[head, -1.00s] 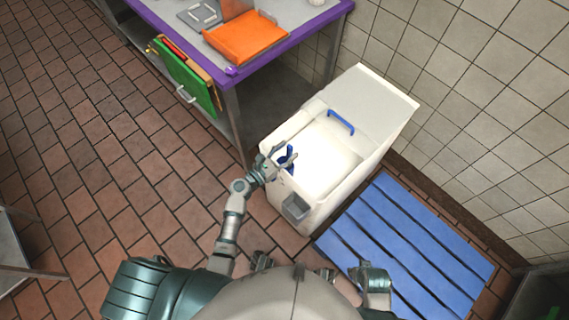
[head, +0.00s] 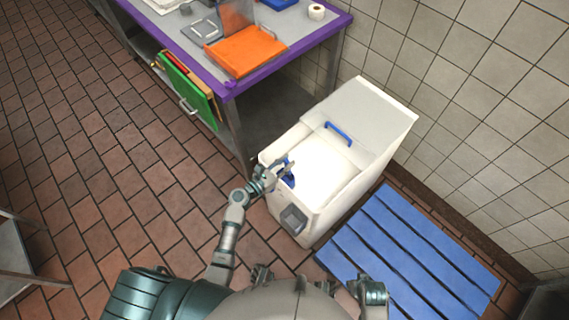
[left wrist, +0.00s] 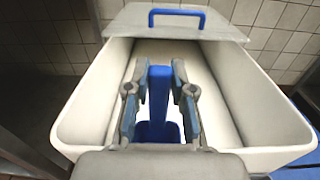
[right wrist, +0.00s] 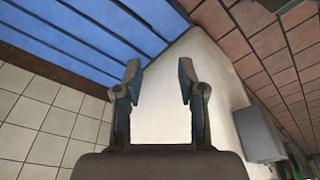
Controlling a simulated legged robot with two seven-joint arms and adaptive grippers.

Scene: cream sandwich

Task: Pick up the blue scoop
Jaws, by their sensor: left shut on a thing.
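The blue scoop (head: 288,180) is inside the white bin (head: 345,190), near its front left end. Its blue handle stands up between the fingers in the left wrist view (left wrist: 160,90); the lower part of the scoop is partly hidden by my gripper. My left gripper (head: 277,174) is at the bin's front left rim and is shut on the scoop's handle; its fingers also show in the left wrist view (left wrist: 160,76). My right gripper (right wrist: 160,72) is open and empty, with the bin's white side behind it in the right wrist view.
The bin's lid (head: 372,112) has a blue handle (head: 339,133) and covers the back part; the front is open. A blue slatted pallet (head: 410,255) lies right of the bin. A purple-edged table (head: 290,50) holding an orange tray (head: 245,52) stands behind left.

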